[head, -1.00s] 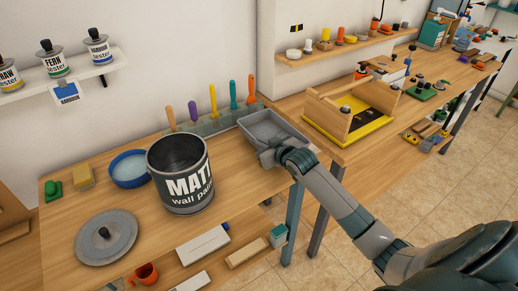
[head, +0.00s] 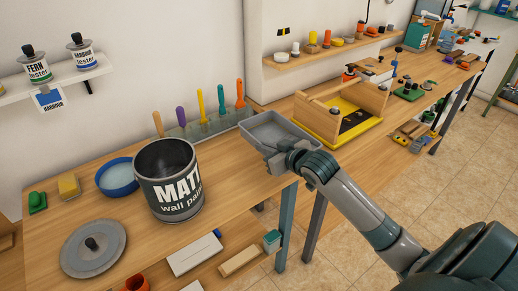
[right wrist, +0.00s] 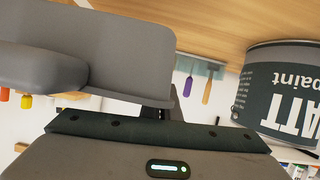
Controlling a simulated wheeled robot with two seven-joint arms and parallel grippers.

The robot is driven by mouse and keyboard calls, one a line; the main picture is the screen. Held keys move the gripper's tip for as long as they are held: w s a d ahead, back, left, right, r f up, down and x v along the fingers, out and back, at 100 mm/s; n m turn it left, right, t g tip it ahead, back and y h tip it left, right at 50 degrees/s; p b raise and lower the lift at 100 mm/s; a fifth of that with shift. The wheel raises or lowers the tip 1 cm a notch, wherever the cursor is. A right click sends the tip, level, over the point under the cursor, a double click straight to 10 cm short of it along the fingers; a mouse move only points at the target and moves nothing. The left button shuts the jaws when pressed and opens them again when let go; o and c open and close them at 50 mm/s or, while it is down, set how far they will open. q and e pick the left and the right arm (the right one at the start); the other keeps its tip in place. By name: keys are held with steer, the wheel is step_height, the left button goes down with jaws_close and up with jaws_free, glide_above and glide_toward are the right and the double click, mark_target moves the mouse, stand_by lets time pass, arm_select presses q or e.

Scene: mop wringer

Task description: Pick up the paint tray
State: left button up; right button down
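The grey paint tray (head: 270,131) is at the back right of the near workbench in the head view, beside the end of the tool rack. My right gripper (head: 279,158) is at the tray's front edge and appears shut on it. The fingertips are mostly hidden by my wrist. In the right wrist view the tray (right wrist: 125,40) fills the upper left, right up against the gripper. I cannot tell how far the tray is off the bench. My left gripper is not in view.
A wall paint can (head: 170,182) stands left of the tray, with its lid (head: 93,262) in front. A rack of scrapers (head: 208,128) stands behind. A wooden toolbox (head: 325,120) on a yellow base is close on the right. The bench front between can and gripper is clear.

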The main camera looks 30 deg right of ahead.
steer(key=shift+r+v, duration=0.15)
steer(key=shift+v, duration=0.75)
steer(key=shift+r+v, duration=0.15)
steer(key=shift+v, duration=0.75)
steer(key=shift+r, duration=0.1)
steer(key=shift+w, duration=0.1)
